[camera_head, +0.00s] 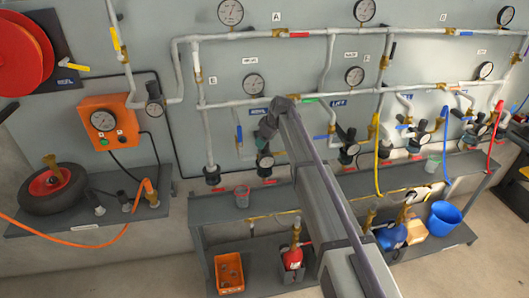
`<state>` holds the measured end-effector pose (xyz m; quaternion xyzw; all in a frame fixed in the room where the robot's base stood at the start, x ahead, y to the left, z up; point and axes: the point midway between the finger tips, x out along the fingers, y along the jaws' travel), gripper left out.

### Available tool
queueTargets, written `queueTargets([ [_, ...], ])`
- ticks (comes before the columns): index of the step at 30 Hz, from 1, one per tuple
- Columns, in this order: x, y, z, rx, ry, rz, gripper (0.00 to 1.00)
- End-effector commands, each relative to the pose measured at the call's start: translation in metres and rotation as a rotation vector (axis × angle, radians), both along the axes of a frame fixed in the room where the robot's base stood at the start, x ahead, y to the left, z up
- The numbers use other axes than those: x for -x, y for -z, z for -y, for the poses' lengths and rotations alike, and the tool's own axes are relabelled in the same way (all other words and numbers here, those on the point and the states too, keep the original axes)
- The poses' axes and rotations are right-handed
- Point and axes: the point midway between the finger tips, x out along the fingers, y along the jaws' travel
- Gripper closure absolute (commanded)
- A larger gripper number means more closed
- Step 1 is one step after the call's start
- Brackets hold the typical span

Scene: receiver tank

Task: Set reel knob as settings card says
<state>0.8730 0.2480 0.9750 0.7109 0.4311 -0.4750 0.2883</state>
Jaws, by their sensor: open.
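My gripper (266,129) is at the end of my arm in the middle of the view, in front of the lower pipework. It is open, and its fingers are small and partly hard to make out. Just below it is a dark regulator knob (264,160) with a red tag under it; I cannot tell whether they touch. A blue label (257,111), too small to read surely, is on the wall behind my wrist. The red hose reel (22,55) hangs at the upper left. I cannot make out a settings card or any knob setting.
Pipes with gauges (253,84) and valves cover the grey wall. An orange gauge box (107,122) is at the left, above a shelf with a wheel (52,188). A grey bench (225,208) runs below. Yellow (377,155), blue and red hoses hang at the right.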

Motion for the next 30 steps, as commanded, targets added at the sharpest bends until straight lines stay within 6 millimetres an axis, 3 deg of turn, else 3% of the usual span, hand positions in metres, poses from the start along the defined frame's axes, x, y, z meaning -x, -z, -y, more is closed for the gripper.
queueTargets([
  [1, -0.0018, 0.0119, -0.0022, 0.0, 0.0, 0.0, 0.34],
  [9, -0.0022, 0.0097, -0.0037, 0.0, 0.001, 0.0, 0.34],
  [24, -0.0021, 0.0098, -0.0036, 0.001, 0.001, -0.001, 0.81],
  [30, -0.002, 0.0098, -0.0035, 0.001, 0.011, -0.001, 0.82],
])
